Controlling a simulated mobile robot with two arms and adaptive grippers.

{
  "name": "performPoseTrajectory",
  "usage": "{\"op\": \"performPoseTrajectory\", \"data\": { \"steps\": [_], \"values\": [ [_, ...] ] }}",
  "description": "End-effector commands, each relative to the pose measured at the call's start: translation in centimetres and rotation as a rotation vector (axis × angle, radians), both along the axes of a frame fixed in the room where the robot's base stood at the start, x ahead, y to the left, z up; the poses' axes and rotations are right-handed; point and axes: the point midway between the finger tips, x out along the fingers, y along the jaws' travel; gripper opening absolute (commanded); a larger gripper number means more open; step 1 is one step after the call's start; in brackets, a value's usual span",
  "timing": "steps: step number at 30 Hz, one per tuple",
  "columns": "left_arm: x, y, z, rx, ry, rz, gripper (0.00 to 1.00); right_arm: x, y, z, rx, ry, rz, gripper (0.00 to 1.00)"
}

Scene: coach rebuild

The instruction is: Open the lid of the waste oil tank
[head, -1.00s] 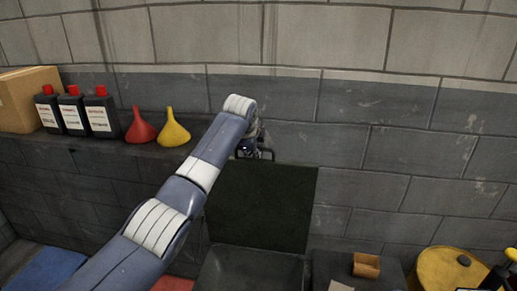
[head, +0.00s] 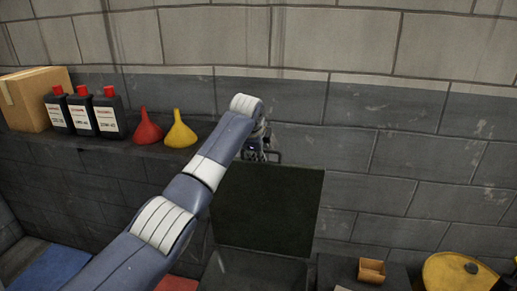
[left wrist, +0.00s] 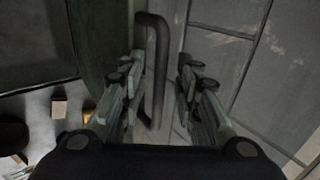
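The waste oil tank (head: 250,274) is at the bottom middle of the head view, only partly in frame. Its dark green lid (head: 268,212) stands raised, close to the block wall. The lid's bar handle (head: 274,156) is at its top edge. My left gripper (head: 258,150) is at this handle, mostly hidden behind my own wrist. In the left wrist view the handle (left wrist: 152,65) passes between the two spread fingers of my left gripper (left wrist: 160,95). It lies nearer the left finger, with a gap to the right one. My right gripper is in neither view.
A shelf (head: 100,155) on the left holds a cardboard box (head: 35,97), black bottles with red caps (head: 108,113), a red funnel (head: 147,130) and a yellow funnel (head: 180,132). A small open box (head: 371,271) and a yellow drum (head: 450,277) are at lower right.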

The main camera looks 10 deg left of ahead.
Motion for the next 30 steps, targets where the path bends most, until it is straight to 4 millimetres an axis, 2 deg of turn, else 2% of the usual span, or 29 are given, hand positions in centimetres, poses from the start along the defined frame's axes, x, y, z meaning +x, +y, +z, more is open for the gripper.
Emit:
{"op": "performPoseTrajectory", "data": {
  "steps": [8, 24, 30],
  "values": [
    [-1.1, 0.1, 1.3, 0.001, -0.001, -0.002, 0.3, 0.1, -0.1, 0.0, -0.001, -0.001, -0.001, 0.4],
    [-6.5, 0.3, 8.3, 0.0, -0.006, 0.0, 0.3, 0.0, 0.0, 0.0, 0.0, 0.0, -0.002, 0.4],
    [-7.5, 0.3, 9.4, -0.001, -0.003, 0.001, 0.3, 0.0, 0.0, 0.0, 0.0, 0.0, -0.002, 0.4]
  ]
}}
